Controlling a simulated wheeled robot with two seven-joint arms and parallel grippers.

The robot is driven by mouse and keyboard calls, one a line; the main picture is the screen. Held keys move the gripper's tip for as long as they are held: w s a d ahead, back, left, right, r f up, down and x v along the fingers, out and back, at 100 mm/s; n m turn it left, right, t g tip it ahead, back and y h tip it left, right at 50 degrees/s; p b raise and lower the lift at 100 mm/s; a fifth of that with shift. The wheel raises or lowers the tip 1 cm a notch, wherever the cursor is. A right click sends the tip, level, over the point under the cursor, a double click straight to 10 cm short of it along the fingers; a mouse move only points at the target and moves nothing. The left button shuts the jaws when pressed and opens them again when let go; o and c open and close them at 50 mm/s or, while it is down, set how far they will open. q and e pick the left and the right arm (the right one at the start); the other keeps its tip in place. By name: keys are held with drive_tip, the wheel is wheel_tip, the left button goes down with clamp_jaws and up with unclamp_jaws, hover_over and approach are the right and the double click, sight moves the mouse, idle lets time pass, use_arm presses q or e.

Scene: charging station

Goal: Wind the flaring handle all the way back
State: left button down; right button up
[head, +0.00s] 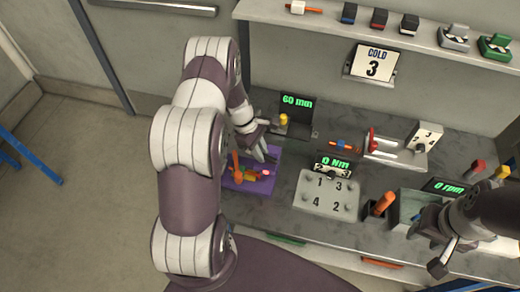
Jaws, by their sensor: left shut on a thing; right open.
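My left gripper (263,149) points down over the far side of the purple mat (237,186). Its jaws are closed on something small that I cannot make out. An upright orange piece (236,162) stands just left of the fingers. A handle bar with a blue middle and orange ends (341,145) lies in front of a pale fixture with a red upright part (372,140). Which piece is the flaring handle is not clear. My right gripper (428,244) is open and empty at the lower right, close to the grey bin.
Several small coloured parts (264,173) lie on the mat. A numbered grey block (327,192) stands mid-bench below a "0 Nm" display (332,164). A "60 mm" display (297,101) stands behind the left gripper. A shelf (390,41) with several tools runs above the bench.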

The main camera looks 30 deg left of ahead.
use_arm(q)
drive_tip(key=shift+r, duration=0.1)
drive_tip(key=n+t+b, duration=0.2)
drive_tip(key=n, duration=0.2)
drive_tip(key=shift+n, duration=0.4)
drive_tip(key=n+b, duration=0.1)
drive_tip(key=n, duration=0.1)
drive_tip(key=n+t+y+b, duration=0.1)
drive_tip(key=n+b, duration=0.1)
drive_tip(key=shift+s+d+n, duration=0.1)
drive_tip(key=shift+s+n, duration=0.05)
drive_tip(key=shift+n, duration=0.15)
drive_tip(key=n+y+b, duration=0.1)
drive_tip(key=n, duration=0.1)
drive_tip(key=n+t+y+b, duration=0.1)
drive_tip(key=n+b, duration=0.1)
drive_tip(key=shift+d+n, duration=0.1)
drive_tip(key=shift+n, duration=0.2)
drive_tip(key=n+y+b, duration=0.1)
drive_tip(key=n, duration=0.2)
drive_tip(key=shift+d+r+t+b, duration=0.1)
drive_tip(key=shift+t+b, duration=0.2)
drive_tip(key=shift+n+y+b, duration=0.3)
drive_tip(key=shift+n+y, duration=0.1)
drive_tip(key=shift+n, duration=0.4)
drive_tip(key=shift+r, duration=0.1)
drive_tip(key=c, duration=1.1)
unclamp_jaws()
drive_tip(key=shift+o, duration=0.3)
drive_tip(key=shift+d, duration=0.1)
